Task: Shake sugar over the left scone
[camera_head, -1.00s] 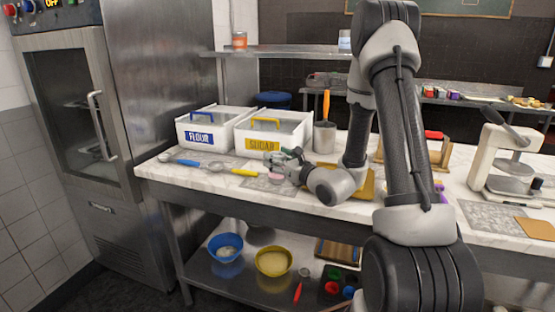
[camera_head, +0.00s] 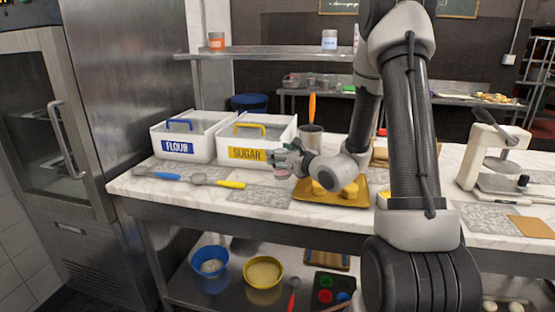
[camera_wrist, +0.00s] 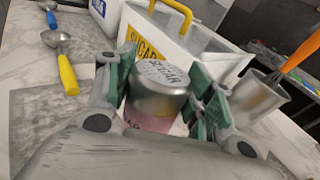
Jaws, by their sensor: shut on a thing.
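My gripper (camera_head: 275,162) is shut on the sugar shaker (camera_head: 281,174), at the left of the tray, in front of the sugar bin. In the wrist view the shaker (camera_wrist: 158,88) stands between the green fingers (camera_wrist: 160,97). It has a metal lid printed "SUGAR" and a pink lower part, and looks about upright. My arm hides part of the tray. I cannot tell whether the shaker touches the counter.
A sugar bin (camera_head: 247,155) and a flour bin (camera_head: 177,148) stand behind left. Blue-handled (camera_head: 157,174) and yellow-handled (camera_head: 218,181) scoops lie at the front left. A metal utensil pot (camera_head: 311,138) stands behind the tray. A press-like machine (camera_head: 492,160) stands at right.

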